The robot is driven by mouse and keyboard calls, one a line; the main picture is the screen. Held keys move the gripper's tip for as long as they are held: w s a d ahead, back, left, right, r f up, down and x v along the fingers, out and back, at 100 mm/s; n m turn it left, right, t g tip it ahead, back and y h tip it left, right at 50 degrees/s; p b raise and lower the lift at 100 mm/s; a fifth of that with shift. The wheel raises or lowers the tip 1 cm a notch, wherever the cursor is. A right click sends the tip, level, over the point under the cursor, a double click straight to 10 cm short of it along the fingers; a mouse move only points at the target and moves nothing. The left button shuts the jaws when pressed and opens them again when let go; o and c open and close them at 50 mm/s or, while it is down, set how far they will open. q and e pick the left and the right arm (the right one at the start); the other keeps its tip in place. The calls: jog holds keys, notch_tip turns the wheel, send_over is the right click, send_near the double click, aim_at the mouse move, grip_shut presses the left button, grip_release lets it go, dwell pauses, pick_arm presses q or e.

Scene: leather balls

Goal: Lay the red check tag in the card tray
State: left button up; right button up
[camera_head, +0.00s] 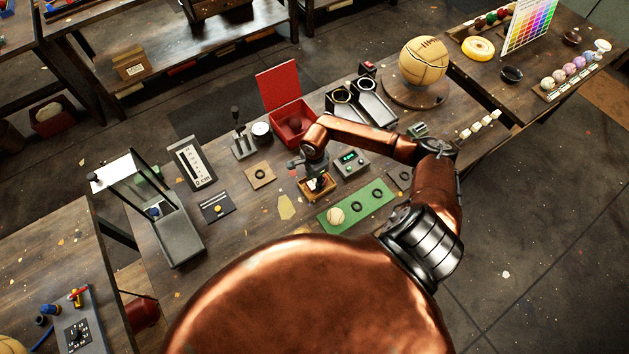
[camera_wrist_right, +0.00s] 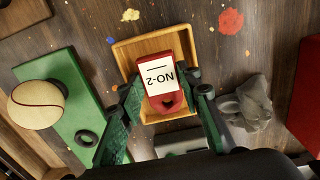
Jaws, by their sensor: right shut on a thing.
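The red check tag (camera_wrist_right: 170,104) has a white face marked "NO-2" and a dark hole near one end. My right gripper (camera_wrist_right: 164,90) is shut on it, with one green-padded finger at each side. Tag and fingertips are over the wooden card tray (camera_wrist_right: 125,58), inside its outline in the right wrist view; I cannot tell whether the tag touches the tray floor. In the head view the right gripper (camera_head: 314,172) points down at the small wooden tray (camera_head: 329,190), and the tag is mostly hidden. My left gripper is not in view.
A green board (camera_head: 359,212) with a ball and dark rings lies beside the tray. A grey box with a green display (camera_head: 351,163) and an open red box (camera_head: 300,112) stand close by. A grey lump (camera_wrist_right: 246,103) is right of the tray in the wrist view.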

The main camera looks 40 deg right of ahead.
jog(key=shift+f, duration=0.45)
jog(key=shift+f, duration=0.1)
jog(key=o, duration=0.7)
jog(key=shift+o, duration=0.2)
jog(key=shift+w+d+r, duration=0.1)
jog(key=shift+r, duration=0.35)
notch_tip(320, 180, up, 11)
jog(key=b, duration=0.2)
jog(key=shift+r, duration=0.15)
